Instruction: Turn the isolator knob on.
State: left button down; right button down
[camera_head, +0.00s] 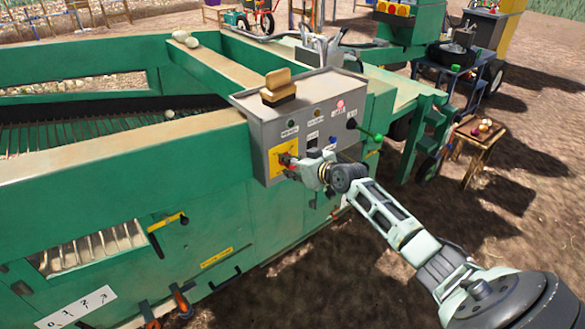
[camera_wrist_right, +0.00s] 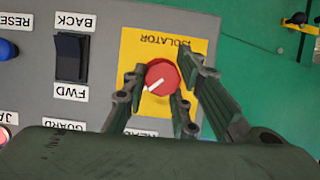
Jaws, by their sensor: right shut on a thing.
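The isolator knob (camera_wrist_right: 163,77) is a round red knob with a white pointer line, set on a yellow plate (camera_wrist_right: 196,47) marked ISOLATOR. In the right wrist view its pointer slants to the lower left. In the head view the red knob and yellow plate (camera_head: 275,161) are at the lower left of the grey control panel's front face. My right gripper (camera_wrist_right: 160,82) has its fingers on both sides of the knob and is shut on it. In the head view my right gripper (camera_head: 292,166) partly covers the knob. My left gripper is not in view.
The grey control panel (camera_head: 245,129) also carries a black BACK/FWD rocker switch (camera_wrist_right: 71,57), a blue button (camera_wrist_right: 8,50) and a green-knobbed lever (camera_head: 376,137). The green machine (camera_head: 215,180) surrounds the panel. Open ground lies to the right.

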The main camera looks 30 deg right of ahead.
jog(key=shift+w+d+r, duration=0.15)
jog(key=shift+d+r, duration=0.2)
jog(key=shift+r, duration=0.1)
jog(key=c, duration=1.6)
grip_release()
jog(key=shift+d+f, duration=0.1)
jog(key=shift+f, duration=0.05)
jog(key=shift+o, duration=0.2)
jog(key=shift+f, duration=0.1)
jog(key=shift+a+f, duration=0.1)
jog(key=shift+a, duration=0.1)
jog(key=shift+s, duration=0.25)
jog(key=v, duration=1.1)
jog(key=shift+s+r, duration=0.2)
jog(key=shift+s, duration=0.15)
jog(key=shift+d, duration=0.1)
